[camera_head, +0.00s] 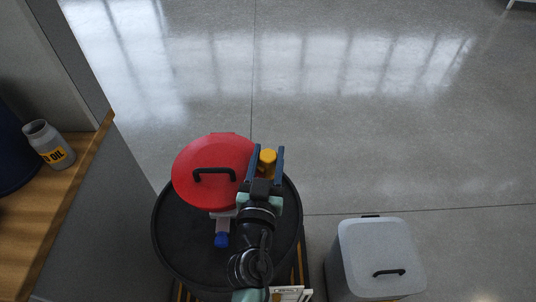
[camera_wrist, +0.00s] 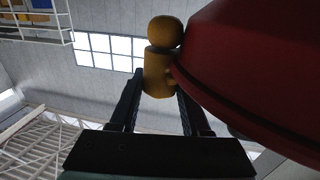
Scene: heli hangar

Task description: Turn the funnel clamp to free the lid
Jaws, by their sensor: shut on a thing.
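The funnel's round red lid (camera_head: 208,152) has a black handle and lies closed over a wide black drum top (camera_head: 185,240). A yellow clamp (camera_head: 267,157) with a rounded knob stands at the lid's right edge. My gripper (camera_head: 267,150) reaches up from below with its two fingers on either side of the clamp, shut on it. In the wrist view, the yellow clamp (camera_wrist: 157,80) sits between my fingers (camera_wrist: 160,90), its knob above them. The red lid (camera_wrist: 240,70) rises close on the right. The clamp's lower part is hidden.
A fitting with a blue end (camera_head: 222,240) sticks out below the lid. A grey bin (camera_head: 375,250) with a black handle stands at right. A grey oil bottle (camera_head: 47,143) is on a wooden shelf (camera_head: 60,205) at left. The floor behind is clear.

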